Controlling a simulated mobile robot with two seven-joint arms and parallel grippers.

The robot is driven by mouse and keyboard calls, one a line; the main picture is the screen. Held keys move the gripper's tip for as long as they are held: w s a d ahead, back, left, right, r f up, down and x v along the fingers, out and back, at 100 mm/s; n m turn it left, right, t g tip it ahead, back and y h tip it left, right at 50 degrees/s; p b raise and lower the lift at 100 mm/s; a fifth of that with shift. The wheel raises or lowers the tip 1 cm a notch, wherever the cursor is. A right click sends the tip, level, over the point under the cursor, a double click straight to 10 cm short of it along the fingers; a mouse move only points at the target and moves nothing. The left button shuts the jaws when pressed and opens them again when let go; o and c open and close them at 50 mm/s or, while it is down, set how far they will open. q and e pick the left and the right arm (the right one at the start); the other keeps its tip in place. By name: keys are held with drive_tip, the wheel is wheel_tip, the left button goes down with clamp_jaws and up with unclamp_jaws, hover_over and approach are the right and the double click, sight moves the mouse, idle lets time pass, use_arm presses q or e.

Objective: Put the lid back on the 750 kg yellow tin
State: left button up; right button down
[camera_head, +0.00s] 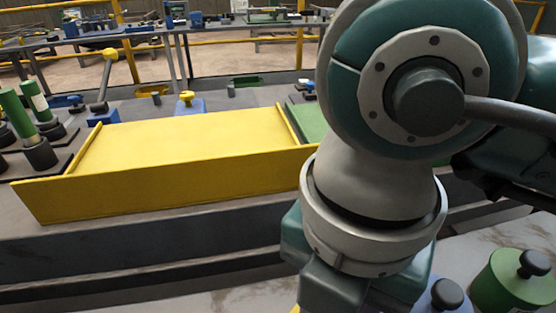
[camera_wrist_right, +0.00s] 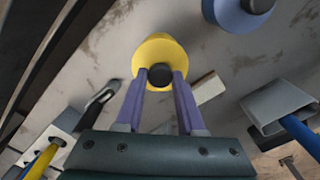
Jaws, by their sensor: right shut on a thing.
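In the right wrist view a round yellow piece with a black knob, the yellow lid (camera_wrist_right: 158,48), shows at the tips of my right gripper (camera_wrist_right: 160,76). The two purple fingers are shut on the black knob, one on each side. I cannot tell whether the lid is apart from a tin or sits on one, as what is under it is hidden. In the head view my right arm's large joint hides the right gripper and the lid. My left gripper is in neither view.
A blue tin (camera_wrist_right: 238,12) stands near the lid; a green tin (camera_head: 510,283) shows at the head view's lower right. A grey holder (camera_wrist_right: 272,103) with a blue-handled tool and a white block (camera_wrist_right: 208,88) lie nearby. A wide yellow tray (camera_head: 180,145) lies on the bench.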

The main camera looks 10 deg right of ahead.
idle(0.3)
drive_tip(key=c, duration=0.6)
unclamp_jaws()
drive_tip(key=o, duration=0.6)
drive_tip(key=shift+r, duration=0.15)
drive_tip(key=shift+r+p, duration=3.3)
drive_tip(key=shift+r, duration=0.1)
drive_tip(key=shift+c, duration=0.2)
